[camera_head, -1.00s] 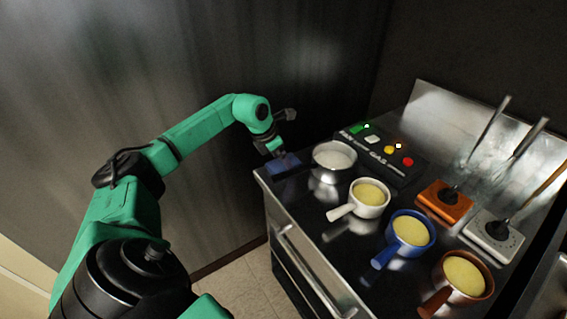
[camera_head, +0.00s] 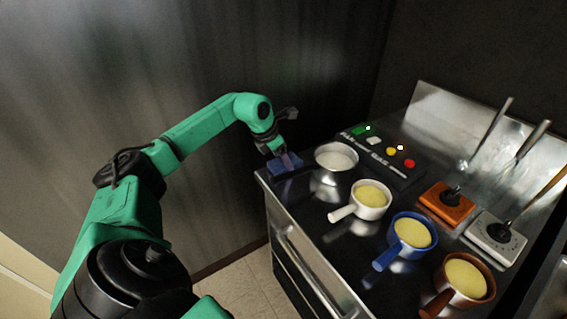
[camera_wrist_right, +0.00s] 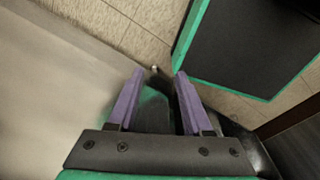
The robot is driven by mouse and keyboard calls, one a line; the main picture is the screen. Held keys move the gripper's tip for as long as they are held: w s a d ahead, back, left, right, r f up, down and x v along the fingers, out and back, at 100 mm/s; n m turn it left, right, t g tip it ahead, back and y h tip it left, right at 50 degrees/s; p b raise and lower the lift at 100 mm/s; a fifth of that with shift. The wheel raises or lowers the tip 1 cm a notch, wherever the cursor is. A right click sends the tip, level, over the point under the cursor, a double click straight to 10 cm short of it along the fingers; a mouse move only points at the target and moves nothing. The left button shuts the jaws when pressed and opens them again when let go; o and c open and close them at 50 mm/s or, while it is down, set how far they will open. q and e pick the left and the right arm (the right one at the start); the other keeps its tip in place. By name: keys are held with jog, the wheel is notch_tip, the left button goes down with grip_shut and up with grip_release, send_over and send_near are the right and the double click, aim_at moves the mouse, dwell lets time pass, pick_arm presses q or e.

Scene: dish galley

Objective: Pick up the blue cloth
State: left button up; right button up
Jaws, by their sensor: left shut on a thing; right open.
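The blue cloth (camera_head: 285,165) is a small dark blue piece at the near left corner of the steel counter (camera_head: 297,189). My left gripper (camera_head: 286,158) reaches down to it from above, its fingers shut on it. The cloth still appears to be at counter height; I cannot tell whether it touches the top. My right gripper (camera_wrist_right: 155,98) shows only in the right wrist view, with its purple fingers apart and nothing between them, above the floor.
A button panel (camera_head: 383,156) lies behind. A dark wall stands left of the counter.

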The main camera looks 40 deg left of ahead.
pick_arm(q)
notch_tip(320, 180, up, 20)
jog(key=shift+f, duration=0.2)
jog(key=o, duration=0.6)
jog(key=c, duration=0.4)
